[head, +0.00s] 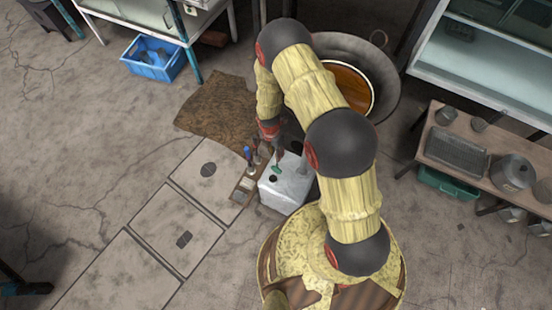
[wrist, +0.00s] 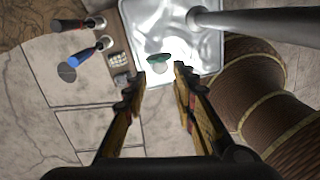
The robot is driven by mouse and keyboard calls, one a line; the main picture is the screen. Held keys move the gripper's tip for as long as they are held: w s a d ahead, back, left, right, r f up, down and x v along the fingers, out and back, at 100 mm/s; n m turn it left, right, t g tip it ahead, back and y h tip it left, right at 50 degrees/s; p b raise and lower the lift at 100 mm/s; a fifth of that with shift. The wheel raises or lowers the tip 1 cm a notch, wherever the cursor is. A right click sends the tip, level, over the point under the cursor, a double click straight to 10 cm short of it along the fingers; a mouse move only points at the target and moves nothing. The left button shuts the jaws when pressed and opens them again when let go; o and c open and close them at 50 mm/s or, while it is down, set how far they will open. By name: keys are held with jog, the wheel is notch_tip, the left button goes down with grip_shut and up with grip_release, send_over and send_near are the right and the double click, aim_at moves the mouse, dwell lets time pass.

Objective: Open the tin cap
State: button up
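The tin (head: 288,192) is a silvery box on the floor below my arm; its shiny top (wrist: 150,18) fills the upper middle of the wrist view. A small green cap (wrist: 158,57) lies on or just above the tin's near edge, with a pale round part beside it; whether it is seated or loose I cannot tell. The green cap also shows in the head view (head: 276,169). My gripper (wrist: 160,74) has its two fingers apart, one on each side of the cap in the wrist view. Nothing shows held between them. The depth gap is unclear.
A wooden rack (head: 243,190) with upright tools, one blue-handled (wrist: 85,53), stands left of the tin. A grey rod (wrist: 260,24) crosses at upper right. A large round vessel (head: 383,62) stands behind my arm. A loaded bench (head: 480,180) is right; floor at left is mostly clear.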

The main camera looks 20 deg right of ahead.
jog(key=shift+w+a+r, duration=0.1)
jog(key=shift+r, duration=1.25)
